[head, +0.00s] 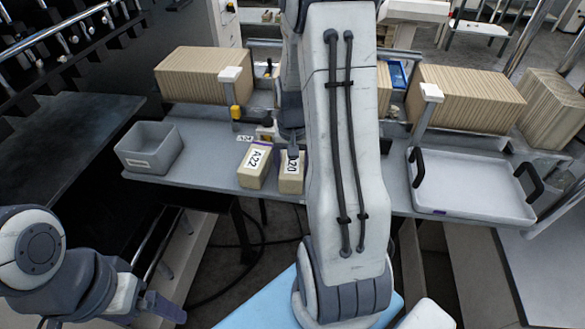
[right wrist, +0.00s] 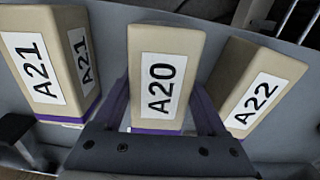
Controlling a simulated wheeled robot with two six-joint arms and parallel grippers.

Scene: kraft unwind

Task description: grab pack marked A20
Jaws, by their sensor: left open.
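The pack marked A20 (head: 291,175) is a beige block with a white label, standing on the grey table in the head view. In the right wrist view the A20 pack (right wrist: 166,50) is upright in the middle, between the purple fingers of my right gripper (right wrist: 163,110). One finger is at each side of it; I cannot tell whether they press on it. In the head view my right gripper (head: 292,150) is at the A20 pack, mostly hidden by my arm. My left gripper (head: 165,308) is open and empty at lower left, away from the packs.
A pack marked A22 (head: 255,166) stands close beside A20. A pack marked A21 (right wrist: 48,60) shows on the other side in the right wrist view. A grey bin (head: 150,148) stands left and a white tray (head: 470,187) with dark handles right. Large corrugated stacks (head: 203,76) stand behind.

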